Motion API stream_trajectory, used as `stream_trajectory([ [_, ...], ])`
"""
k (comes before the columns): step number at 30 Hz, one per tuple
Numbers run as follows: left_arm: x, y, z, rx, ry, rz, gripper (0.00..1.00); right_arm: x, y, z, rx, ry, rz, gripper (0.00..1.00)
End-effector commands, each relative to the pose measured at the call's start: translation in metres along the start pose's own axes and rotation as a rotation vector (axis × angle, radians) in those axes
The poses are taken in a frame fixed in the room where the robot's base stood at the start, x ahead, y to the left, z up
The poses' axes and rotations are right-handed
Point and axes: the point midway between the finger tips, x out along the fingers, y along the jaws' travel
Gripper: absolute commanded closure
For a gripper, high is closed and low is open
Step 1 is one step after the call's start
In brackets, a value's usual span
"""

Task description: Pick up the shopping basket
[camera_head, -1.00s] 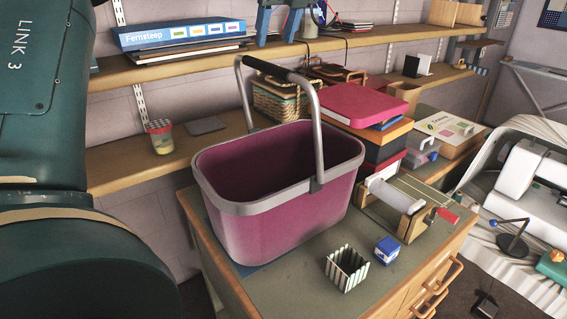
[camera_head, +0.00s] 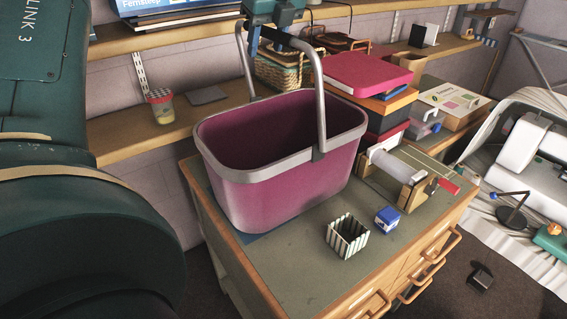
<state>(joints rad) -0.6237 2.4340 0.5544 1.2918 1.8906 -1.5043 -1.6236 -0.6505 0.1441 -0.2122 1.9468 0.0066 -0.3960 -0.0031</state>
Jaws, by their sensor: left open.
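The shopping basket (camera_head: 280,185) is a magenta tub with a grey rim. It stands upright on the green top of a wooden drawer cabinet (camera_head: 300,272). Its grey handle is raised, with a black grip (camera_head: 290,42) at the top. My left gripper (camera_head: 268,38) comes down from the top edge of the view, open, with its fingers at the black grip. Whether the fingers touch the grip is hard to tell. My right gripper is not in view.
A striped holder (camera_head: 347,237) and a small blue box (camera_head: 387,219) stand in front of the basket. A wooden roll dispenser (camera_head: 402,172) and stacked boxes (camera_head: 375,105) are close on its right. A wicker basket (camera_head: 282,72) and shelf (camera_head: 125,142) are behind.

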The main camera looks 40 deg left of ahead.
Motion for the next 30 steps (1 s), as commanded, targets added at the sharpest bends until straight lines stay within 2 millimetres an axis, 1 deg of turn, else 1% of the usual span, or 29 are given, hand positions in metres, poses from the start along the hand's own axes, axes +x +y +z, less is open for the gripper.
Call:
stream_trajectory([
  [25,0.0043,-0.0001,-0.0022,0.001,0.001,0.000,0.54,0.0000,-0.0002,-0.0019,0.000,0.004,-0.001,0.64],
  [30,0.0042,-0.0001,-0.0021,0.001,0.000,0.000,0.68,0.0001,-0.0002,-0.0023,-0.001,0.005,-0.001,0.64],
])
